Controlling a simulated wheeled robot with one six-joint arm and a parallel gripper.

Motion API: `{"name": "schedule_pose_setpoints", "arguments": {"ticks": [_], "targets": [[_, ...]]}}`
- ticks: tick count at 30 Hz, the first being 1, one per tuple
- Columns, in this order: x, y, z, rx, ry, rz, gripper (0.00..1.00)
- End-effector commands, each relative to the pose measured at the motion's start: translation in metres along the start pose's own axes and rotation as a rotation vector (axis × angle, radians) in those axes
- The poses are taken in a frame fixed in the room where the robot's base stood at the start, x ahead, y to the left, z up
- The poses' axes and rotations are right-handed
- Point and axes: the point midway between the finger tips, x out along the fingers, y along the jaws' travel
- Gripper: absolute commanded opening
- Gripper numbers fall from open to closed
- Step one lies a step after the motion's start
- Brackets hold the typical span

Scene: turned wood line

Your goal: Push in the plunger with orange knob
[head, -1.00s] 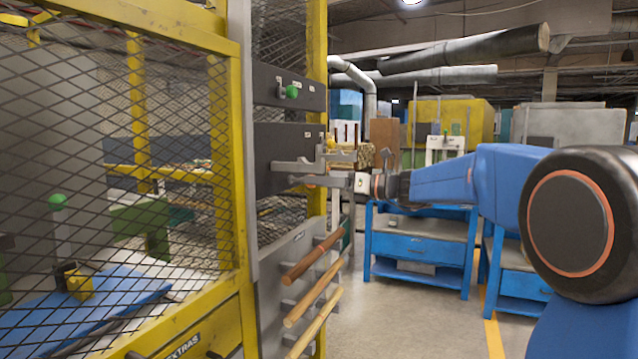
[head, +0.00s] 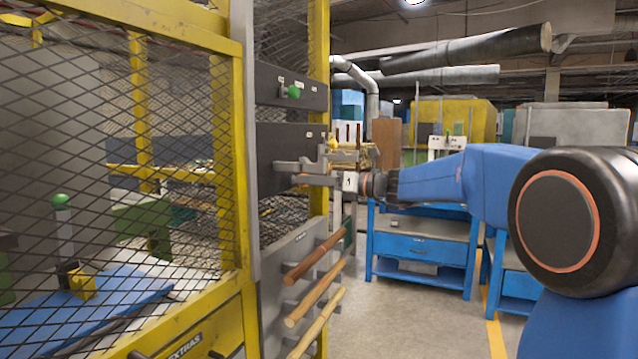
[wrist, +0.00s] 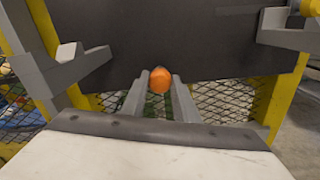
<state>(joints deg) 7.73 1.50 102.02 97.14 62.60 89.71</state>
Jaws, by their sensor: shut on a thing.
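The orange knob (wrist: 160,79) is in the wrist view, in front of the lower edge of a dark grey panel (wrist: 190,40). My gripper (wrist: 161,84) has its two grey fingers on either side of the knob and is shut on it. The plunger's rod is hidden behind the knob, so I cannot tell how far it sticks out. In the head view my gripper (head: 304,180) reaches left to the dark panel (head: 285,138); the knob is too small and covered to make out there.
Grey brackets (wrist: 75,70) jut out on both sides of the knob. A green knob (head: 293,91) sits on a panel above. Wooden rods (head: 316,305) lie on a rack below. A yellow mesh cage (head: 120,200) is at left.

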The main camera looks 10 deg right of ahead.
Motion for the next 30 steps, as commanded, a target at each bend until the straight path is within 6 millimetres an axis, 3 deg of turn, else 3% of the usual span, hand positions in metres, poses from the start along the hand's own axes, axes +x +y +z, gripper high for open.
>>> {"name": "schedule_pose_setpoints", "arguments": {"ticks": [9, 10, 12, 23, 30], "targets": [[0.005, -0.001, 0.000, 0.000, -0.001, -0.001, 0.00], [0.005, -0.001, 0.001, 0.000, -0.002, -0.001, 0.34], [0.005, 0.000, 0.000, 0.000, -0.001, -0.001, 0.46], [0.001, -0.001, 0.000, 0.000, -0.001, -0.002, 0.46], [-0.033, -0.001, 0.001, 0.000, -0.002, -0.003, 0.46]]}}
